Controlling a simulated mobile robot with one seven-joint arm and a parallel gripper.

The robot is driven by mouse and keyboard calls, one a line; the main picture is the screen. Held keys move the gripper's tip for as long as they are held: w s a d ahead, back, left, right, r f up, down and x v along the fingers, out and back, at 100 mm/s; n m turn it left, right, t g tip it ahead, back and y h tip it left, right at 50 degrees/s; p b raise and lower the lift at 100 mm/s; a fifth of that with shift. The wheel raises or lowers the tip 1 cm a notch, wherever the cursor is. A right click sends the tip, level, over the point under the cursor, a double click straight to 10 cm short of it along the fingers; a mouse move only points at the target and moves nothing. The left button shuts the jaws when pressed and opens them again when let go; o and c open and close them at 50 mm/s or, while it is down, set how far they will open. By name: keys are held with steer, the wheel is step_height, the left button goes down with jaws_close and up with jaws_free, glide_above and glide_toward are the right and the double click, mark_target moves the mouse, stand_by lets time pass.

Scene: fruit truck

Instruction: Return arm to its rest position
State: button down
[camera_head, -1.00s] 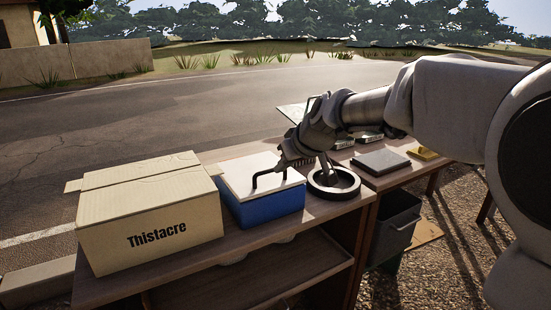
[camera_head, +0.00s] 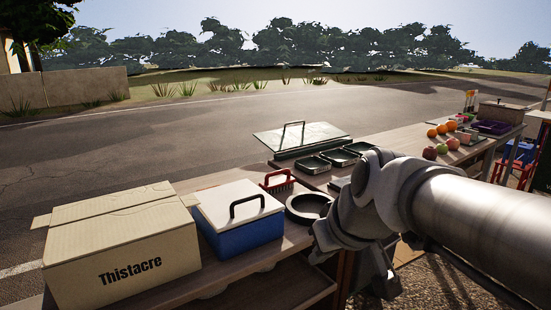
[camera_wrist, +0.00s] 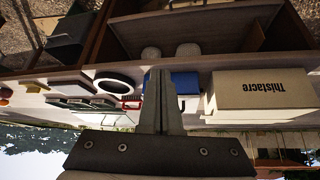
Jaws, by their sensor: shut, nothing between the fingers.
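My arm (camera_head: 440,215) reaches in from the right in the head view, its wrist bent down in front of the table's near edge. My gripper (camera_head: 388,288) hangs there, past the right side of the blue box. In the wrist view my gripper (camera_wrist: 160,75) is shut, its two fingers together with nothing between them. That view is upside down, and the fingers overlap part of the table front and the blue box.
A Thistacre carton (camera_head: 120,245), a blue box with a white lid (camera_head: 240,232), a red-handled item (camera_head: 278,181) and a dark ring (camera_head: 308,207) stand on the table. Black trays (camera_head: 340,157) and fruit (camera_head: 440,130) lie farther back. Gravel (camera_head: 440,285) lies in front.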

steer(key=s+d+f+m+h+p, duration=0.1)
steer(key=s+d+m, duration=0.15)
steer(key=s, duration=0.35)
steer(key=s+d+f+m+h+p, duration=0.1)
steer(key=s+d, duration=0.3)
steer(key=s, duration=0.2)
step_height(320, 180, up, 20)
steer(key=p, duration=2)
steer(key=shift+w+r+g, duration=0.15)
steer(key=shift+r+g, duration=0.1)
steer(key=shift+g, duration=0.15)
steer(key=shift+d, duration=0.1)
